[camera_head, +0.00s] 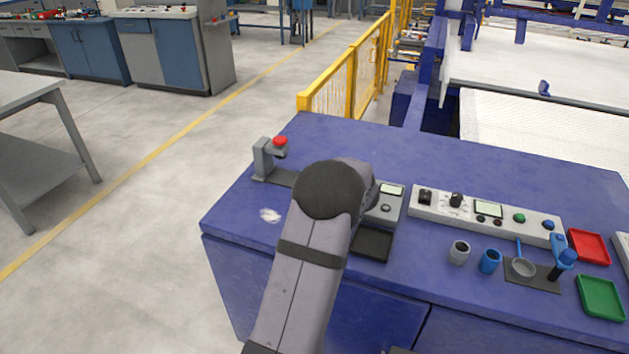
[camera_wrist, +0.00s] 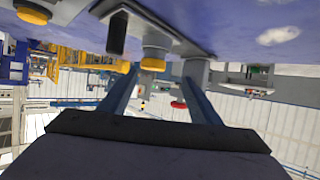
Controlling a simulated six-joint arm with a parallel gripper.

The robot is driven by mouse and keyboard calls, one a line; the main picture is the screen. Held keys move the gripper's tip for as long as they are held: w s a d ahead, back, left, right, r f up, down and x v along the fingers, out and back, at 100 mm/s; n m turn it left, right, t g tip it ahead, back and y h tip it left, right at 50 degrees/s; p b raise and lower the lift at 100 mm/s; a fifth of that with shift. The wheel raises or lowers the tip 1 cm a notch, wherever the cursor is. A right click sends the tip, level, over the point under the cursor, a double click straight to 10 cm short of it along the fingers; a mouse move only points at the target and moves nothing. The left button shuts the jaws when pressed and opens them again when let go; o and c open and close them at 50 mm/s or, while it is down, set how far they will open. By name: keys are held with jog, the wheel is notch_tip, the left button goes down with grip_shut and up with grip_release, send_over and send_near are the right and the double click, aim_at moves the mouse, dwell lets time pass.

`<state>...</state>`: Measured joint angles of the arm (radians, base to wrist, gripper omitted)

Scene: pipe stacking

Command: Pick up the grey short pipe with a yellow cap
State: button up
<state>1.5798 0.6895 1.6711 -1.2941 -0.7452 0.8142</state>
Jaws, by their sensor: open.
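In the wrist view, which looks upside down, a short grey pipe with a yellow cap (camera_wrist: 155,57) stands on the blue bench top, near the middle and beyond my fingertips. My gripper (camera_wrist: 160,76) is open and empty, with its two fingers spread to either side of the pipe in the picture; I cannot tell the exact gap to it. A second grey piece with a yellow end (camera_wrist: 33,12) shows at the top left edge. In the head view my arm hides the gripper and the capped pipe.
A grey post with a red knob (camera_head: 280,142) stands at the bench's far left. A control panel (camera_head: 485,212), open grey pipe (camera_head: 459,252), blue pipe (camera_head: 490,261), red tray (camera_head: 589,246) and green tray (camera_head: 600,297) are at right. The back of the bench is mostly clear.

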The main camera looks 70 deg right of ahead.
jog(key=shift+s+d+f, duration=0.15)
jog(key=shift+s+f, duration=0.05)
jog(key=shift+s, duration=0.65)
jog(key=shift+p+x, duration=0.4)
jog(key=shift+x, duration=3.3)
jog(key=c, duration=1.1)
